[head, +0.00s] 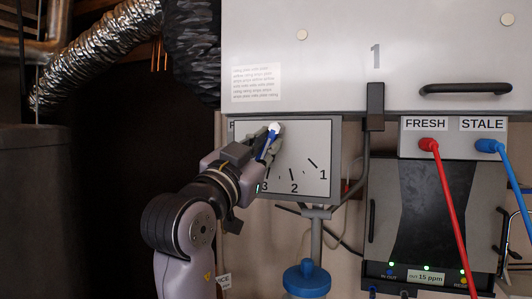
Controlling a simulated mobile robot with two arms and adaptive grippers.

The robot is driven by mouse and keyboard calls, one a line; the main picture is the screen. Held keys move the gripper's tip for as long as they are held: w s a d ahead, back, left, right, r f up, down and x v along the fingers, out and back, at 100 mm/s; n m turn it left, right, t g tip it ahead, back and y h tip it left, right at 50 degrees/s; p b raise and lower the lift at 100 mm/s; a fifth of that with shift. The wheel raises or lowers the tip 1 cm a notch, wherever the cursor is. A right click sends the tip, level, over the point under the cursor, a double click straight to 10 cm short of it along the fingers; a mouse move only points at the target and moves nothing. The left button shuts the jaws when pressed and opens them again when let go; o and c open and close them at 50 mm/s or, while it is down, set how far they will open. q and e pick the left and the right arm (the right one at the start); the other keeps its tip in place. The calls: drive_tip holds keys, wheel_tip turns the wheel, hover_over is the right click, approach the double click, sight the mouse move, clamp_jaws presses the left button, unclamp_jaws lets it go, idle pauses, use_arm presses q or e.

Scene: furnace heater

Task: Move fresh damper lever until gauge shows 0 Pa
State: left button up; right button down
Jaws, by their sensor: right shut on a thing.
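The damper plate (316,143) is a grey square with tick marks and the numbers 1, 2 and 3 along its lower part. A blue lever (268,147) hangs from a white pivot (275,128), tilted down and to the left. My right gripper (265,148) is shut on the blue lever, and its hand hides the left part of the plate. The lever's lower end is hidden. I see no reading in Pa in the head view. My left gripper is not in view.
Red (445,195) and blue (510,175) tubes plug into ports labelled FRESH and STALE at right. A panel with green lights (427,268) reads 15 ppm. Silver ducting (110,50) runs at upper left.

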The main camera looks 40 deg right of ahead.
drive_tip(key=c, duration=1.6)
unclamp_jaws()
drive_tip(key=shift+s, duration=0.2)
drive_tip(key=shift+w, duration=0.1)
drive_tip(key=shift+a+f, duration=0.2)
drive_tip(key=shift+a, duration=0.3)
drive_tip(key=v, duration=1.1)
drive_tip(key=shift+d+f, duration=0.1)
